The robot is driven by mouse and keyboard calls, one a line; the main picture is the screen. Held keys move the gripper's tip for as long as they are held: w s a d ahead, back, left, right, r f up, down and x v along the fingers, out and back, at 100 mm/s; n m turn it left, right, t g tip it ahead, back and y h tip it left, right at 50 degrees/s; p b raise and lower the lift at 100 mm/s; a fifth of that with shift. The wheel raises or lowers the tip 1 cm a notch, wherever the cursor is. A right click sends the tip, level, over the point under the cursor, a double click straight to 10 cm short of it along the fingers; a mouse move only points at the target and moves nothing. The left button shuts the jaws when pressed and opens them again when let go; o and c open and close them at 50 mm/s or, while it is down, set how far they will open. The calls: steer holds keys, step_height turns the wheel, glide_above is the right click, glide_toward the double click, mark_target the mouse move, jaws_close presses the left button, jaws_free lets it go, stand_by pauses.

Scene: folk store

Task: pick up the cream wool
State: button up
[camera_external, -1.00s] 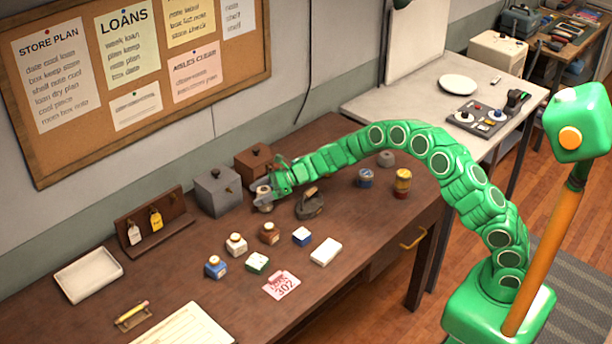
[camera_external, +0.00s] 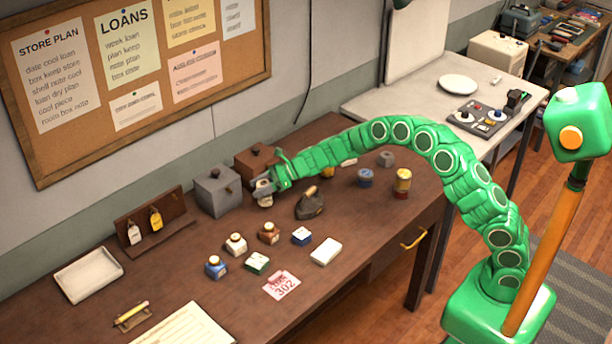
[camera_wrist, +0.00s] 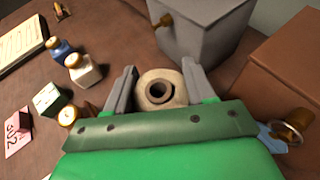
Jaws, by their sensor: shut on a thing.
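The cream wool is a pale round spool with a dark hole in its end; it shows between my fingers in the wrist view (camera_wrist: 160,88). In the external view the cream wool (camera_external: 263,188) is small and partly hidden by my gripper. My gripper (camera_external: 266,187) is shut on it, with one grey finger on each side, as the wrist view (camera_wrist: 160,90) shows. It is just in front of the grey box and low over the brown table; I cannot tell whether the wool touches the table.
The grey lidded box (camera_external: 217,192) stands close to the left of my gripper, and a brown box (camera_external: 256,161) stands behind it. A dark iron-like object (camera_external: 310,204) is to the right. Several small bottles and blocks, with a pink card (camera_external: 282,285), lie nearer the front.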

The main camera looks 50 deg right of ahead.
steer(key=s+d+r, duration=0.4)
steer(key=s+r, duration=0.6)
steer(key=s, duration=0.3)
steer(key=shift+s+d, duration=0.15)
steer(key=shift+r, duration=0.1)
stand_by(0.9)
